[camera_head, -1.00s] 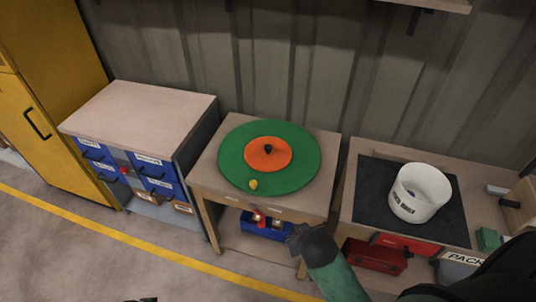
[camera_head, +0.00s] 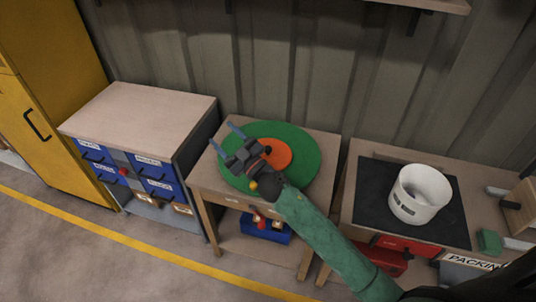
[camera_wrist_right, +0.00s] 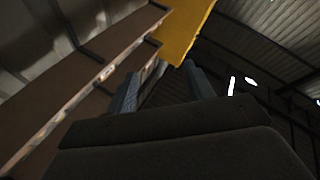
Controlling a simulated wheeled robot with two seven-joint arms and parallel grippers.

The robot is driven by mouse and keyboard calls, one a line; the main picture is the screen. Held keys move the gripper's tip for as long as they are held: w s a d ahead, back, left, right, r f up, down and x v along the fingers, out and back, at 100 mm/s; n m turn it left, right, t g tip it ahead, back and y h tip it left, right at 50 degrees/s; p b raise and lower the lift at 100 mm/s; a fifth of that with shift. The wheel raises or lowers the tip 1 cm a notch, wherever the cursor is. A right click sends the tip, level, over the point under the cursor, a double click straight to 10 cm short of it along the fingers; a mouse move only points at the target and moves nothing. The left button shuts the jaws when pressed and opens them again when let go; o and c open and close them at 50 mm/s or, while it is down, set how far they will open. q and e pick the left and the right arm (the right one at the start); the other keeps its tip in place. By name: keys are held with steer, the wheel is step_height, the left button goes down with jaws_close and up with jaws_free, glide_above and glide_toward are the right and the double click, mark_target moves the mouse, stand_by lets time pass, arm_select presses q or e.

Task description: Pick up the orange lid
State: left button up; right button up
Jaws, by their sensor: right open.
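The orange lid (camera_head: 281,150) is a flat round disc with a small black knob (camera_head: 267,150). It lies on a larger green disc (camera_head: 308,162) on the middle wooden table (camera_head: 324,143). My right gripper (camera_head: 226,137) is open with nothing between its fingers, over the left part of the green disc in the head view. Its wrist and forearm hide the lid's lower left part. I cannot tell its exact height above the disc. The right wrist view shows the spread fingers (camera_wrist_right: 160,85) but no lid. My left gripper is not in view.
A yellow knob (camera_head: 254,185) sits near the green disc's front edge. A white bucket (camera_head: 418,200) stands on a black mat (camera_head: 372,199) on the right table. A drawer cabinet (camera_head: 140,105) stands left. A blue bin (camera_head: 278,234) sits below the middle table.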

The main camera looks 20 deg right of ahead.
steer(key=a+n+g+y, duration=0.5)
steer(key=n+g+y, duration=0.1)
steer(key=n, duration=0.1)
steer(key=n+g+h, duration=0.2)
steer(key=g+h, duration=1.1)
steer(key=h, duration=0.5)
glide_above(268, 148)
steer(key=f, duration=1.3)
steer(key=shift+s+a+f, duration=0.15)
steer(key=shift+s+a, duration=0.15)
steer(key=shift+a, duration=0.05)
steer(key=shift+d, duration=0.3)
steer(key=shift+w+f+p, duration=0.15)
steer(key=shift+f+p, duration=0.4)
steer(key=shift+f, duration=0.8)
steer(key=f, duration=0.1)
steer(key=f+p, duration=0.2)
steer(key=f, duration=0.1)
steer(key=shift+w, duration=0.25)
steer(key=shift+f, duration=0.45)
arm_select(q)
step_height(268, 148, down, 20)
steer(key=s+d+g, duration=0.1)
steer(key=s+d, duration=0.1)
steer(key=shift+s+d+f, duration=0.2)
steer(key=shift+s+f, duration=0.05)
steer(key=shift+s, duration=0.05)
arm_select(e)
steer(key=shift+c, duration=0.2)
steer(key=c, duration=1)
